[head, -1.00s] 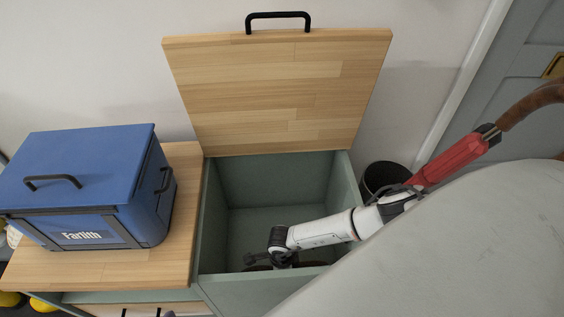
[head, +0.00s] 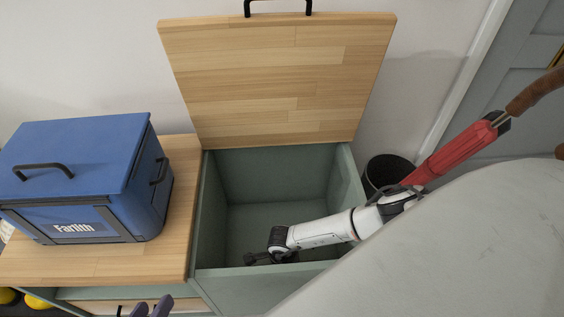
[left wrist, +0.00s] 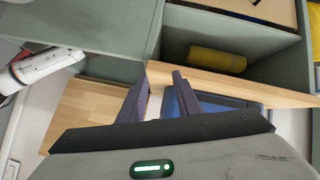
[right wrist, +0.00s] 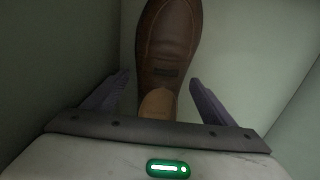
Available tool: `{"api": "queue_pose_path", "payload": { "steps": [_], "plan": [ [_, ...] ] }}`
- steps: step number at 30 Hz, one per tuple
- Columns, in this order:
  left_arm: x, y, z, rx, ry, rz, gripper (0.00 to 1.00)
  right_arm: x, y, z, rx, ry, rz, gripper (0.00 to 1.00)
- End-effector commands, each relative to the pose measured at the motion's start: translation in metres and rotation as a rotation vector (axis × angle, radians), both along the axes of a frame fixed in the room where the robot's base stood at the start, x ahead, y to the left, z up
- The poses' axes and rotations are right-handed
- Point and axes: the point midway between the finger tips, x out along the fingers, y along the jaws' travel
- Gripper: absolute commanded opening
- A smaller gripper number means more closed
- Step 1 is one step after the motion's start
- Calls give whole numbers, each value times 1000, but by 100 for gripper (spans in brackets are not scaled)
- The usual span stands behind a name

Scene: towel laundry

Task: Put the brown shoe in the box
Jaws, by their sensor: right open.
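The brown shoe (right wrist: 166,45) shows in the right wrist view, its heel end between the spread fingers of my right gripper (right wrist: 155,88). The fingers stand apart on both sides with gaps, not clamped on it. In the head view my right gripper (head: 270,257) is down inside the green box (head: 353,180), by its front wall. I cannot make out the shoe there. The box's wooden lid (head: 280,80) stands open. My left gripper (head: 152,306) is at the bottom edge of the head view; in the left wrist view (left wrist: 157,85) it is open and empty.
A closed blue case (head: 80,160) stands on the wooden top (head: 110,265) left of the box. A dark bin (head: 390,172) stands to the right. In the left wrist view a yellow cylinder (left wrist: 215,60) lies in an open shelf.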

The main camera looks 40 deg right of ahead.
Motion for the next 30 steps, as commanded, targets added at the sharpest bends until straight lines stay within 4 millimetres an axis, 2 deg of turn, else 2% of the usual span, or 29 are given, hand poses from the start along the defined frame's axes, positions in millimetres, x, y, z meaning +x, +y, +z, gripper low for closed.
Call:
{"api": "queue_pose_path", "payload": {
  "steps": [5,8,12,18,24,30],
  "plan": [
    [0,3,7,20,5,1,31,0,0,17,-1,-1,1,78],
    [-4,10,-12,77,62,0,31,0,-1,37,0,-1,0,78],
    [-8,21,-24,148,111,1,31,0,0,69,1,-1,0,78],
    [-13,33,-29,181,122,32,31,0,-1,105,-1,-1,0,78],
    [-13,39,-25,171,95,68,31,0,0,121,0,0,0,78],
    [-13,39,-25,170,90,74,31,0,0,122,-1,1,-1,78]
  ]
}}
